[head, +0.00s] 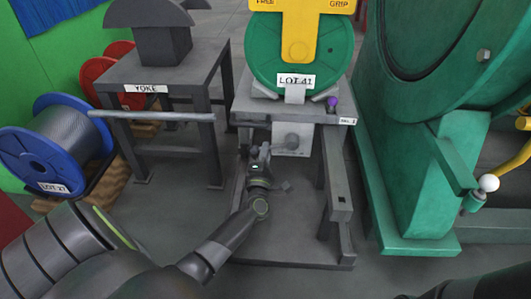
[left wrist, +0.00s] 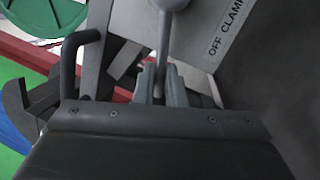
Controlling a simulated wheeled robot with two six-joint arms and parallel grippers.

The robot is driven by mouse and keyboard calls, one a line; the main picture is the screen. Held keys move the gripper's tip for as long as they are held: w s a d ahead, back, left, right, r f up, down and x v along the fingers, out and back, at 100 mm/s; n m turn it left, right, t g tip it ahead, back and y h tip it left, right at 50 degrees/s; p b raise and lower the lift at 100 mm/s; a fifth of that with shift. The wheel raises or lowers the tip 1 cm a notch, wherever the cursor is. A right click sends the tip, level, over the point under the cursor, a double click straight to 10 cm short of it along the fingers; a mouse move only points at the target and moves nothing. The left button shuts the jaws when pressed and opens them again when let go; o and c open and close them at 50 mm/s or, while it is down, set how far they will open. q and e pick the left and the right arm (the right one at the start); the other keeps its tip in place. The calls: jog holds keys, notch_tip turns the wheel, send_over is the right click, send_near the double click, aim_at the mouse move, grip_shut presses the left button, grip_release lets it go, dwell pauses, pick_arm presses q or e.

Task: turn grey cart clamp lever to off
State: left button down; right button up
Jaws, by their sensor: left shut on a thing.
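The grey cart (head: 245,108) stands in the middle of the head view, with a light plate (head: 283,152) on its front. The clamp lever (head: 290,141) is grey and sits at that plate. In the left wrist view the lever's thin grey shaft (left wrist: 163,45) runs down from a round end at the top edge. My left gripper (head: 267,150) is at the lever, and in the left wrist view its two fingers (left wrist: 161,82) are shut on the shaft. A label reading "OFF CLAMP" (left wrist: 228,30) is to the right, partly cut off. My right gripper is out of view.
A green spool (head: 261,60) with a yellow tool (head: 299,35) sits on the cart. The yoke table (head: 190,62) is left, a blue spool (head: 35,140) further left. Green machinery (head: 405,190) stands close on the right. A dark bent handle (left wrist: 70,65) is beside the fingers.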

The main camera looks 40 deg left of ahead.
pick_arm(q)
jog(key=shift+f, duration=0.1)
jog(key=c, duration=1.6)
grip_release()
jog(key=shift+o, duration=0.5)
